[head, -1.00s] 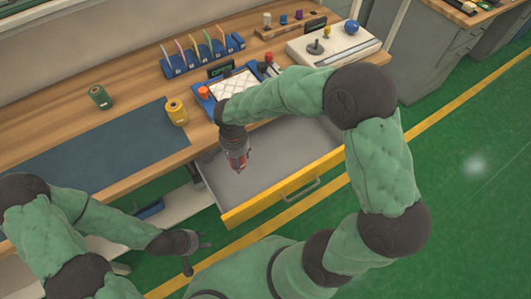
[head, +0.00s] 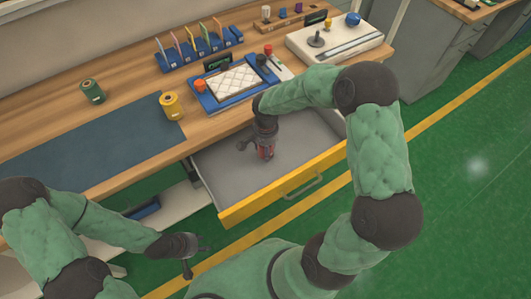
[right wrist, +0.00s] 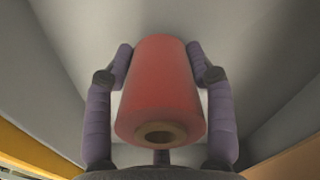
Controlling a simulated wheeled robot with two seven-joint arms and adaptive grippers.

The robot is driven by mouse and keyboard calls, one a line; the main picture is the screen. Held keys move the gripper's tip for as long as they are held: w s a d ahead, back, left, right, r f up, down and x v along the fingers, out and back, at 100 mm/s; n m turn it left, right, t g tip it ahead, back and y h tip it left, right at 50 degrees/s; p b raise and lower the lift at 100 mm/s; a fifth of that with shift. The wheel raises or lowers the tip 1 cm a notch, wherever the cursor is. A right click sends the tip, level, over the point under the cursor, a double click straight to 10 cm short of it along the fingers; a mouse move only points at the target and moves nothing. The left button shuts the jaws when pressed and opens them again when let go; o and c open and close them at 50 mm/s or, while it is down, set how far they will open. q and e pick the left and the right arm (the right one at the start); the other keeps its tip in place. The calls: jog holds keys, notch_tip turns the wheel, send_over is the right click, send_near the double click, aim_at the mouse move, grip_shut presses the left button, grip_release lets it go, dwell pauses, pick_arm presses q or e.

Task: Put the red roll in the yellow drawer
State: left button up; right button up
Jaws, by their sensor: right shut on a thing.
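The red roll (right wrist: 160,85) is between the two fingers of my right gripper (right wrist: 163,70), which is shut on it. In the head view the roll (head: 266,152) is partly hidden by my right gripper (head: 264,145), over the inside of the open yellow drawer. The yellow-fronted drawer (head: 240,207) is pulled out below the table and its grey interior looks empty. I cannot tell whether the roll touches the drawer floor. My left gripper (head: 198,251) is open and empty, to the left of and below the drawer front.
On the wooden table (head: 130,65) stand a yellow roll (head: 171,106) and a green roll (head: 93,92). A blue tray with a white quilted pad (head: 234,84), a blue pen rack (head: 200,53) and a joystick box (head: 335,42) stand behind the drawer.

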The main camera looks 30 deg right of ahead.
jog(key=shift+f+b, duration=0.4)
jog(key=shift+f, duration=0.8)
jog(key=shift+f, duration=0.15)
jog(key=o, duration=1.4)
jog(key=shift+r, duration=0.2)
notch_tip(320, 180, up, 12)
jog(key=p, duration=0.4)
jog(key=shift+a+p, duration=0.1)
jog(key=shift+p, duration=0.3)
